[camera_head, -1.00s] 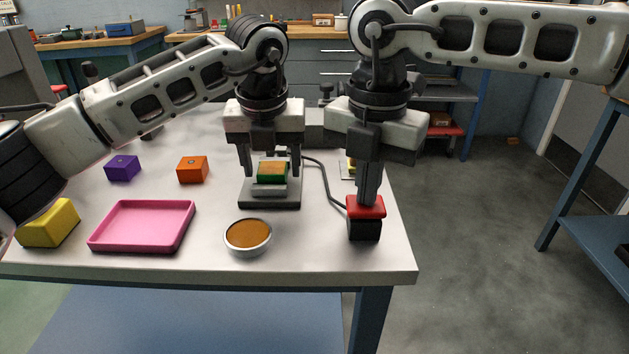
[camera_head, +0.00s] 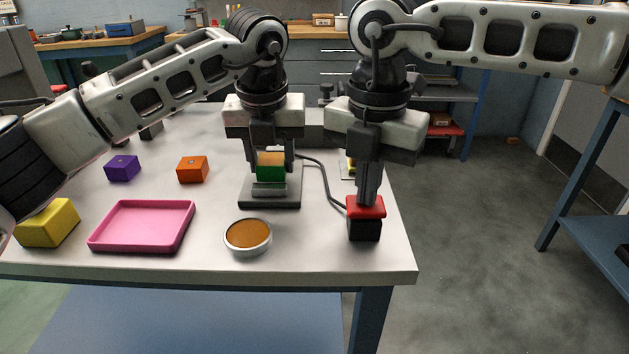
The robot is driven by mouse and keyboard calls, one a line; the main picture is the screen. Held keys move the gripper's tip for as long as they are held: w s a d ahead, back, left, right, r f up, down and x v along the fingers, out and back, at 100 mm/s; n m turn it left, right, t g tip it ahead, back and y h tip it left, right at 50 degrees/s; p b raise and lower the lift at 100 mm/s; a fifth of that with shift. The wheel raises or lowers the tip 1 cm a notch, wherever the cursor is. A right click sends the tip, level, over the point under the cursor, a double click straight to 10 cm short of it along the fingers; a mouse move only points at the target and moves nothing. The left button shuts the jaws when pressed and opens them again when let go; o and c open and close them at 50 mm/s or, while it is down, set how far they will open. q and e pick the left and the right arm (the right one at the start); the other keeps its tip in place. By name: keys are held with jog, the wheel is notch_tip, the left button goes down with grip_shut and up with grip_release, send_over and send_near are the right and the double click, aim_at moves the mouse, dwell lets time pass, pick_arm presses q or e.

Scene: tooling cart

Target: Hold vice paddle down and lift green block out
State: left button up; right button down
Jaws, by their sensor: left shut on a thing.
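The green block (camera_head: 270,174) with an orange-brown top is at the small grey vice (camera_head: 269,201). Its lower edge is hidden behind the vice's front jaw, so I cannot tell whether it is clear of the jaws. My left gripper (camera_head: 270,165) points down and is shut on the block, with a finger at each side. The red vice paddle (camera_head: 366,209) sits on a black box near the table's right edge. My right gripper (camera_head: 367,197) has its fingers together, pointing down, with the tips at the top of the paddle.
A pink tray (camera_head: 143,248), a round tin with an orange-brown inside (camera_head: 247,236) and a yellow block (camera_head: 49,223) lie at the front. Purple (camera_head: 122,169) and orange (camera_head: 192,170) blocks are behind the tray. A cable runs from vice to paddle box.

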pick_arm(q)
jog(key=shift+r, duration=3.25)
pick_arm(e)
jog(key=shift+s+f, duration=0.15)
jog(key=shift+f, duration=0.1)
